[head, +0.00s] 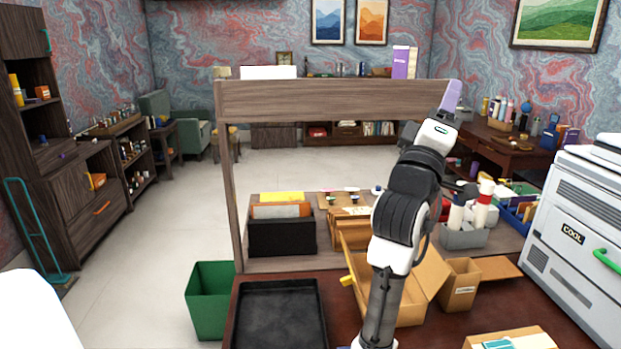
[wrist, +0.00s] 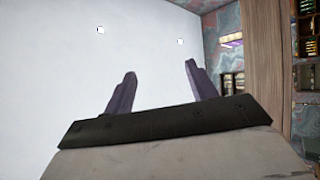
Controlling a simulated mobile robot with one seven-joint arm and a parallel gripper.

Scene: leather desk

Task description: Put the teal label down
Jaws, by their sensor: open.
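A teal and white patch (head: 497,343), which looks like the teal label, lies on a cardboard box (head: 532,339) at the bottom edge of the head view, partly cut off by the frame. My gripper (head: 452,95) is raised high, at the right end of the wooden beam in the picture, far above the desk and well apart from the label. In the wrist view its two purple fingers (wrist: 158,78) stand wide apart with nothing between them. The label is not in the wrist view, which faces a white surface with two small squares.
A black tray (head: 282,285) sits on the desk at left. An open cardboard box (head: 408,310) stands behind my arm, with a smaller box (head: 459,287) beside it. A wooden frame (head: 330,102) spans the desk. A white drawer unit (head: 580,210) stands at right.

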